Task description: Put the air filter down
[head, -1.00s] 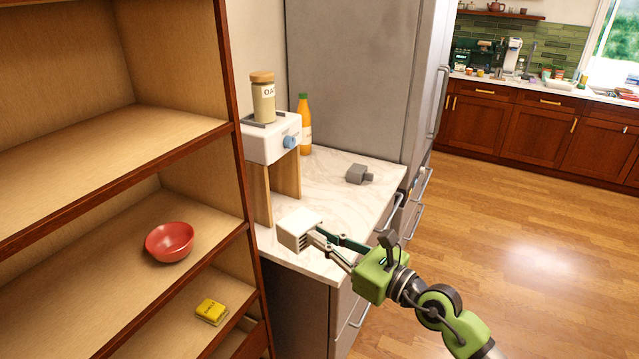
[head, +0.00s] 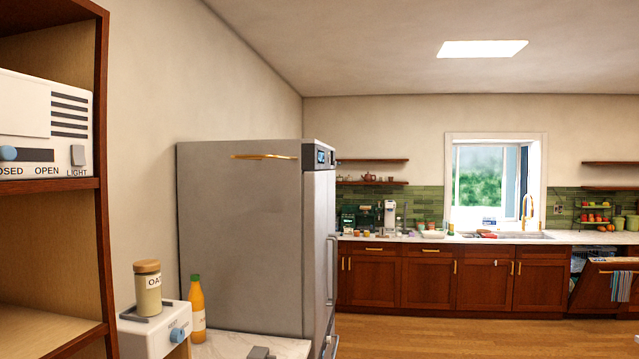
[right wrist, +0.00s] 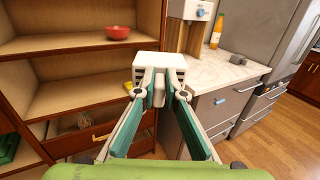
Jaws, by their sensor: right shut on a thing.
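The air filter is a white block with dark slots on its side (right wrist: 160,66). In the right wrist view my right gripper (right wrist: 160,88) is shut on its near side. The filter appears in front of the seam between the shelf unit and the counter. I cannot tell whether it touches anything. The head view now looks up and shows neither the filter nor my right gripper. My left gripper is in neither view.
The marble counter (right wrist: 222,77) has free room and bears a small grey object (right wrist: 238,59). A white dispenser (head: 152,332) carries an oats jar (head: 148,290), beside an orange bottle (head: 197,305). A red bowl (right wrist: 118,31) stands on the wooden shelf. A fridge (head: 245,240) stands behind the counter.

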